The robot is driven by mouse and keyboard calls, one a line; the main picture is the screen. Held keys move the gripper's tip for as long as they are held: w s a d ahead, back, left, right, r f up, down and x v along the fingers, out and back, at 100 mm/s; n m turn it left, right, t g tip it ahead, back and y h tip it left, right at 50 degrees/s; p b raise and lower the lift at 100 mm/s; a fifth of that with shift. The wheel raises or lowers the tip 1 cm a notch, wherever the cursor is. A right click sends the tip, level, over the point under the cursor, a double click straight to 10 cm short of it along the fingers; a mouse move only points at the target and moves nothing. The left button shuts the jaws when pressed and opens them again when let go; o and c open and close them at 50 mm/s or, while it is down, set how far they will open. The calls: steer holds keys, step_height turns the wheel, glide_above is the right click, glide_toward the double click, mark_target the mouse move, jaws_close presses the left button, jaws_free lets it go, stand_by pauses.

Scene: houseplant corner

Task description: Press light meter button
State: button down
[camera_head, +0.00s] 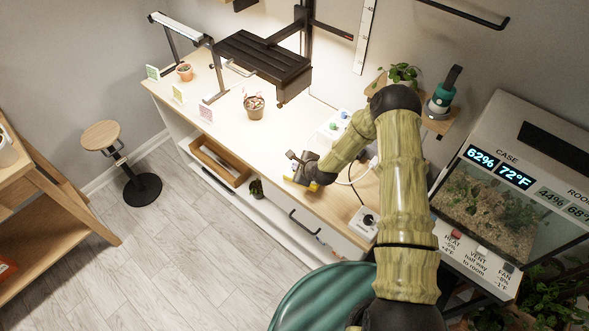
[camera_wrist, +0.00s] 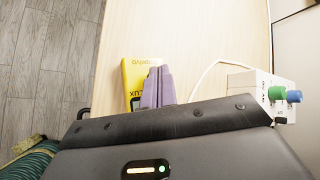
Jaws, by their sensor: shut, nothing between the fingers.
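The light meter (camera_wrist: 132,72) is a yellow device with dark lettering that partly reads "LUX". It lies on the pale wooden bench top, and a dark display edge shows at its lower side. My gripper (camera_wrist: 160,72) has purple-grey fingers, closed together with nothing between them. In the wrist view the fingers cover the meter's right part, and its button cannot be made out. In the head view my gripper (camera_head: 296,172) is low over the bench front, with a bit of yellow of the light meter (camera_head: 313,187) beside it. Whether the fingers touch the meter I cannot tell.
A white box with green and blue knobs (camera_wrist: 252,88) stands right of the meter, with a white cable (camera_wrist: 208,70) running to it. A potted plant (camera_head: 254,106) stands farther left on the bench (camera_head: 225,125). A terrarium case (camera_head: 495,190) stands at the right.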

stand_by(0.4)
steer(key=shift+r, duration=0.55)
step_height(320, 180, up, 6)
steer(key=p, duration=0.4)
